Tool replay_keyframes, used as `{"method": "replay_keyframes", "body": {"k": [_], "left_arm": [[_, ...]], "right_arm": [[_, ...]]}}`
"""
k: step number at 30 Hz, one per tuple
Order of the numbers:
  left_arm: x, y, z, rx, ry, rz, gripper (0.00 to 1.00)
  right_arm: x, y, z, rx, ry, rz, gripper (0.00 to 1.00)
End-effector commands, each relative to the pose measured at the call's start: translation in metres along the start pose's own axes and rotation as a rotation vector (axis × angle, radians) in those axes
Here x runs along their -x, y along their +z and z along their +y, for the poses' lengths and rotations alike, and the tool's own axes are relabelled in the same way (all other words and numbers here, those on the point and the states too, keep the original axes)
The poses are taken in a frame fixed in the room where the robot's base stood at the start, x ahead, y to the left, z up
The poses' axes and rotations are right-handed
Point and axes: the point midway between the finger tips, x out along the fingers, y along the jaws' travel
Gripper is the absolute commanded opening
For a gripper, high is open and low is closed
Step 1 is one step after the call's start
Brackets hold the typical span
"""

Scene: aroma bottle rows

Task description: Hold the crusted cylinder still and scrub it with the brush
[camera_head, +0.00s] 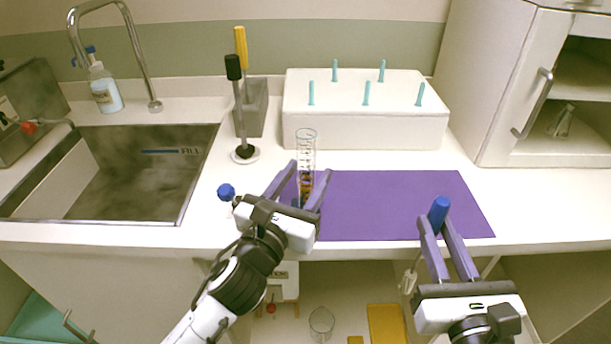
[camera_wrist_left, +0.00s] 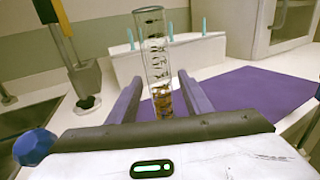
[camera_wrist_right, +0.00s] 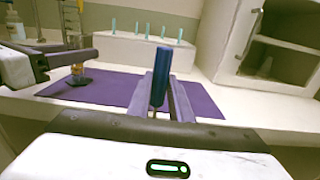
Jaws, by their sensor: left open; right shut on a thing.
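The crusted cylinder (camera_head: 306,150) is a clear graduated tube standing upright at the purple mat's left end, with brown-orange crust in its lower part. It also shows in the left wrist view (camera_wrist_left: 152,60). My left gripper (camera_head: 309,176) is open, with its fingers on either side of the cylinder; its base is partly hidden. My right gripper (camera_head: 441,222) is shut on the brush's blue handle (camera_head: 439,210), held upright near the counter's front edge, right of the cylinder. The handle also shows in the right wrist view (camera_wrist_right: 161,75). The bristles are not clearly visible.
The purple mat (camera_head: 400,200) is clear between the grippers. A white peg rack (camera_head: 365,125) stands behind it. A black-handled tool (camera_head: 237,100) and grey holder (camera_head: 256,105) stand behind left. A blue-topped item (camera_head: 226,191) is beside my left gripper. The sink (camera_head: 130,175) is left.

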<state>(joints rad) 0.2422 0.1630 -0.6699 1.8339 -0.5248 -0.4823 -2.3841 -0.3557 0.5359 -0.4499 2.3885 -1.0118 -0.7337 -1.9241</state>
Motion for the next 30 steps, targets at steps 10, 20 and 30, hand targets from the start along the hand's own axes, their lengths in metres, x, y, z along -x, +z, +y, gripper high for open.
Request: {"method": "replay_keyframes", "body": {"k": [10,20,30], "left_arm": [[0.0,0.0,0.0,0.0,0.0,0.0,0.01],[0.001,0.0,0.0,0.0,0.0,0.0,0.01],[0.001,0.0,0.0,0.0,0.0,0.0,0.01]], "right_arm": [[0.0,0.0,0.0,0.0,0.0,0.0,0.0],[0.001,0.002,0.004,0.001,0.024,-0.001,0.0],[0.016,0.036,0.052,0.015,0.407,-0.004,0.0]]}}
